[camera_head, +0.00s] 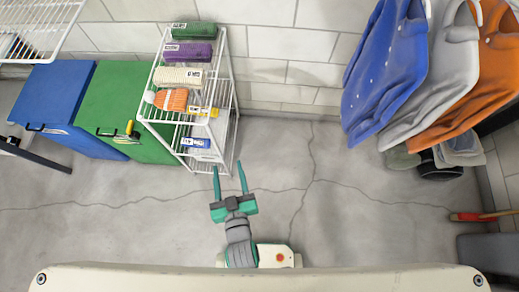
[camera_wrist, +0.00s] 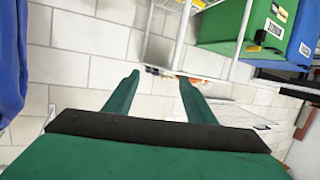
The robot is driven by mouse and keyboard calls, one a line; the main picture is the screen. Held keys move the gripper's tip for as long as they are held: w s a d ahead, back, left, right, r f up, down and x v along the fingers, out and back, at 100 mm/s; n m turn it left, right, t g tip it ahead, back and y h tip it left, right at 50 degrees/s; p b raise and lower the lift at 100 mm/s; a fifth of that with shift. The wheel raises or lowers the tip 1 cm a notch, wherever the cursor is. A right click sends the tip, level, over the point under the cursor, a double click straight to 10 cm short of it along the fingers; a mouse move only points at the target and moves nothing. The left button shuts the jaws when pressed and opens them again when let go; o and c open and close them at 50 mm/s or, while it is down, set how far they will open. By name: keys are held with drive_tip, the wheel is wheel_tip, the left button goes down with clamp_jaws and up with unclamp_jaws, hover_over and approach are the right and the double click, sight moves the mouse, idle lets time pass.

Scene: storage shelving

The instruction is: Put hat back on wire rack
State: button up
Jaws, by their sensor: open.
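The white wire rack (camera_head: 221,112) stands left of centre in the head view. Folded or knitted items with tags lie on its top: green (camera_head: 193,30), purple (camera_head: 187,54), cream (camera_head: 178,77) and orange (camera_head: 171,100). I cannot tell for sure which are hats. Grey and black hat-like items (camera_head: 459,150) sit below the hanging shirts at right. My gripper (camera_head: 229,168) is open and empty, just in front of the rack's near right corner in the head view. In the wrist view, the open fingers (camera_wrist: 158,78) point toward the wall, with a white rack post (camera_wrist: 182,32) beyond.
A green cabinet (camera_head: 115,85) and a blue cabinet (camera_head: 52,97) stand left of the rack. Blue, grey and orange shirts (camera_head: 390,65) hang at upper right. A red-tipped handle (camera_head: 468,217) juts in at far right. The cracked grey floor in the middle is clear.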

drive_tip(key=s+d+r+m+h, duration=0.3)
drive_tip(key=s+d+r, duration=0.2)
drive_tip(key=s+d, duration=0.4)
drive_tip(key=s, duration=0.3)
drive_tip(key=shift+d+r+t, duration=0.3)
drive_tip(key=shift+d+t, duration=0.1)
drive_tip(key=c, duration=0.5)
drive_tip(key=shift+w, duration=0.1)
